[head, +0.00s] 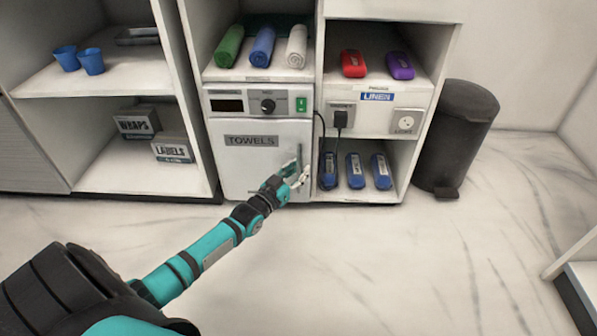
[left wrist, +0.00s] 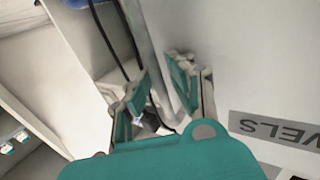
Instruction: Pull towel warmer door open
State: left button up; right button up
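The towel warmer (head: 225,104) is a white box with a dial, a dark display and a green switch above its door. Its door (head: 240,170) carries a "TOWELS" label (head: 251,141) and looks shut in the head view. The upright handle (head: 299,155) is near the door's right edge. My left gripper (head: 293,176) is at the lower part of the handle. In the left wrist view, the left gripper's fingers (left wrist: 155,98) are spread apart beside the door front; whether they touch the handle is unclear. The label shows there too (left wrist: 275,131). My right gripper is out of view.
Rolled towels (head: 262,46) lie above the warmer. A black cord (head: 322,140) hangs just right of the door from a plug (head: 341,119). Blue items (head: 355,171) stand on the lower right shelf. A dark bin (head: 457,135) stands further right. The floor in front is clear.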

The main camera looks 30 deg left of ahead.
pick_arm(q)
jog(key=shift+c, duration=0.4)
grip_shut()
jog(key=shift+s+d, duration=0.1)
jog(key=shift+s, duration=0.05)
